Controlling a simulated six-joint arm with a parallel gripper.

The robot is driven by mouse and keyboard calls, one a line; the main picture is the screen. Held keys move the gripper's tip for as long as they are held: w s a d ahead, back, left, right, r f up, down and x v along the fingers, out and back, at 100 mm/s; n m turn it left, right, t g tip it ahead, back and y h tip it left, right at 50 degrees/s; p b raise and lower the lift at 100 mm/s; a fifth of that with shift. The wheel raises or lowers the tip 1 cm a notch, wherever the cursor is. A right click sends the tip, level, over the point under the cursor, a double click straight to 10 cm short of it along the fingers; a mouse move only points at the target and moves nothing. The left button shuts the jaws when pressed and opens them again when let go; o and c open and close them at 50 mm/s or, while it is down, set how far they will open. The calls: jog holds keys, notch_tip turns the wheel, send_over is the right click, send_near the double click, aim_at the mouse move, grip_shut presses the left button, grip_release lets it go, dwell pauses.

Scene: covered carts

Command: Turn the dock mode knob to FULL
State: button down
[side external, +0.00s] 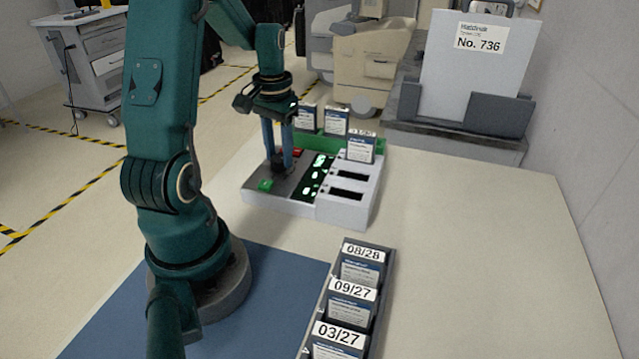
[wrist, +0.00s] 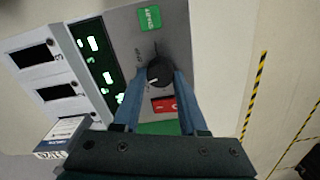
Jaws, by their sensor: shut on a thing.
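The dock mode knob (wrist: 158,73) is a dark round knob with a white pointer mark, on the grey panel of the dock. In the wrist view its mark points toward the lower left. My gripper (wrist: 160,80) points down at the panel, its blue fingers shut on the knob from both sides. In the side view my gripper (side external: 279,161) reaches the dock (side external: 345,212), and the fingers hide much of the knob. Small lettering beside the knob is too small to read surely.
A green button (wrist: 149,18) and a red button (wrist: 164,105) flank the knob closely. A dark display (wrist: 95,65) with lit green symbols and two slots lie beside them. Labelled packs stand behind, and a dated rack (side external: 382,290) stands in front. The table's right side is clear.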

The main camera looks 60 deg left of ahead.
aim_at(280, 157)
jog(key=n, duration=0.5)
dwell(0.5)
jog(key=shift+r, duration=0.1)
jog(key=shift+c, duration=2.2)
grip_release()
jog(key=shift+r, duration=2.55)
